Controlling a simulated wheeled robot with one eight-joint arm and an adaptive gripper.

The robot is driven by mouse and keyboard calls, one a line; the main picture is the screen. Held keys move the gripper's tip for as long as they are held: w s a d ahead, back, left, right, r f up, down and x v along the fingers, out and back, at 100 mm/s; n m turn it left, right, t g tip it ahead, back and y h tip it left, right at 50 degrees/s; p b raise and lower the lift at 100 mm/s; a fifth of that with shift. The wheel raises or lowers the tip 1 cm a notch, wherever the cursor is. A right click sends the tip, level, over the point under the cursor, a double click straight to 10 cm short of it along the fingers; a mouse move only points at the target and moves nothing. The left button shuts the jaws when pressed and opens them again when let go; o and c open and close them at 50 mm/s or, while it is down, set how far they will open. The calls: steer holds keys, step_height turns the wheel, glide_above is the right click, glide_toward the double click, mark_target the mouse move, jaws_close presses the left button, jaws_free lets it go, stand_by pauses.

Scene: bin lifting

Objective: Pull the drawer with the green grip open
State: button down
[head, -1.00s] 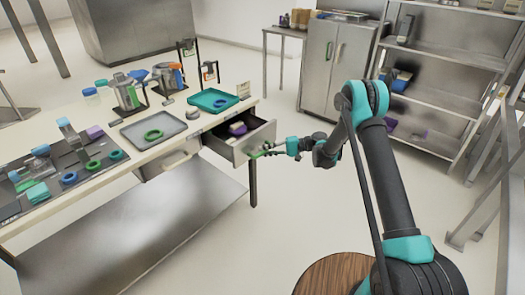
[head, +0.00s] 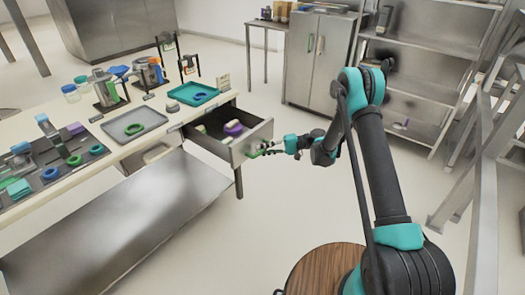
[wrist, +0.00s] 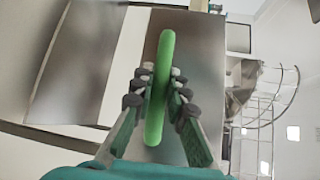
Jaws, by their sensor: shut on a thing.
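The drawer (head: 243,146) with the green grip is pulled out from under the table's right end in the head view. A purple thing (head: 233,128) and a pale green thing lie inside it. The green grip (wrist: 160,85) runs lengthwise between my fingers in the wrist view. My gripper (wrist: 159,95) is shut on the grip, with finger pads on both sides. In the head view my gripper (head: 268,148) is at the drawer's front, and the grip is mostly hidden by it.
The table (head: 110,158) holds a grey tray (head: 134,126), a teal tray (head: 192,95), jugs and several coloured rings. A metal cabinet (head: 318,58) and a shelf rack stand behind. A metal frame stands at the right. The floor around the drawer's front is clear.

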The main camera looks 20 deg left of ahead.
steer(key=c, duration=1.5)
jaws_free()
steer(key=shift+v, duration=6)
steer(key=s+d+r+m+t+h, duration=0.3)
steer(key=s+d+r+t+h, duration=0.3)
steer(key=s+d+r, duration=0.4)
steer(key=s+d+f+t+h, duration=0.1)
steer(key=s+d+h, duration=0.2)
steer(key=s+d, duration=0.3)
steer(key=s+d+t+h, duration=0.2)
steer(key=s+d+h, duration=0.1)
steer(key=s+d, duration=0.4)
steer(key=s+d+f+t+h, duration=0.1)
steer(key=s+d+h, duration=0.2)
steer(key=s+d, duration=0.3)
steer(key=shift+s+d+f+t, duration=0.15)
steer(key=shift+s+d+f, duration=0.05)
steer(key=shift+d, duration=0.5)
steer(key=shift+s+d+f+t, duration=0.15)
steer(key=shift+s+d+f, duration=0.05)
steer(key=shift+d, duration=0.55)
